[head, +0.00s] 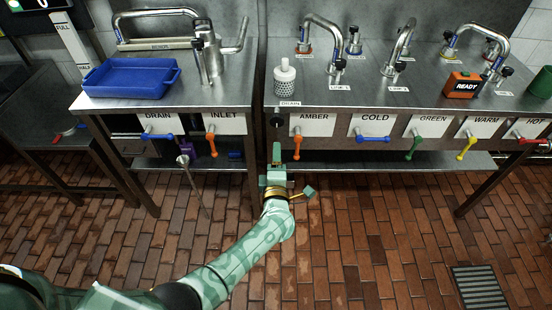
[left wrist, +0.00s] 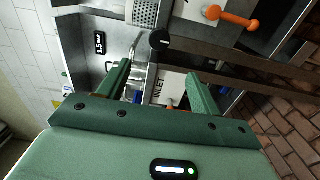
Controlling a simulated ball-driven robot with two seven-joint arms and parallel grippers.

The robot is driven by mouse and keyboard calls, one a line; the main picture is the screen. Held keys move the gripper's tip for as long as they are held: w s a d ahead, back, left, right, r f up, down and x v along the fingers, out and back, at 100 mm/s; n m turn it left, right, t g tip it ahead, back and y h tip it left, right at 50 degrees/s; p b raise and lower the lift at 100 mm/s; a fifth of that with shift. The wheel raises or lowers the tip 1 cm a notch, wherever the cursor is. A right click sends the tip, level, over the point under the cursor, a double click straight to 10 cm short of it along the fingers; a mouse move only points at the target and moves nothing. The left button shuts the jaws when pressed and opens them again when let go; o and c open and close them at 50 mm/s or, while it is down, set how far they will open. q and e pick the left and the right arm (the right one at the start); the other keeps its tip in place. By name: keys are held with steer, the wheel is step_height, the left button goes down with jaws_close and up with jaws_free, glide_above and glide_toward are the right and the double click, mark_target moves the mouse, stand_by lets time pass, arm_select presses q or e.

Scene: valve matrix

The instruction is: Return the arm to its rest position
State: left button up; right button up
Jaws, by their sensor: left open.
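My left arm (head: 235,262) comes in from the lower left in the head view and reaches up toward the bench front. Its green left gripper (head: 277,155) is in front of the gap between the two benches, close to the orange AMBER valve handle (head: 298,147) but apart from it. In the left wrist view the two fingers (left wrist: 160,90) are spread with nothing held between them. The INLET label (left wrist: 165,88) shows beyond the fingers. My right gripper does not show.
Steel benches carry several labelled valves, including the blue COLD handle (head: 372,138) and the INLET handle (head: 211,140). A blue tray (head: 132,78), a white strainer (head: 285,78) and an orange READY box (head: 463,85) stand on top. The brick floor (head: 350,240) in front is clear.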

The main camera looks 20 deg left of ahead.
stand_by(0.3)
arm_select(q)
steer(key=s+d+f+m+g+h, duration=0.2)
steer(key=s+f+m+h, duration=0.2)
steer(key=f+m, duration=0.4)
steer(key=s+d+f+m+g+h, duration=0.3)
steer(key=s+f+m+h, duration=0.1)
steer(key=f+m, duration=0.4)
steer(key=s+a+f+m+g, duration=0.3)
steer(key=s+f+m+g, duration=0.1)
steer(key=s+f, duration=0.65)
steer(key=s+a+f+m+g+y, duration=0.1)
steer(key=s+a+f+g, duration=0.1)
steer(key=s, duration=1.1)
steer(key=s+a+f+m+g+y, duration=0.1)
steer(key=s+a, duration=0.5)
steer(key=s, duration=0.7)
steer(key=s+a+f+m+g+y, duration=0.1)
steer(key=s+a+f+m+g, duration=0.1)
steer(key=s+a+f+g, duration=0.2)
steer(key=s+f+g, duration=0.1)
steer(key=s+f, duration=0.2)
steer(key=s, duration=0.5)
steer(key=shift+s+m, duration=0.4)
steer(key=shift+d, duration=0.1)
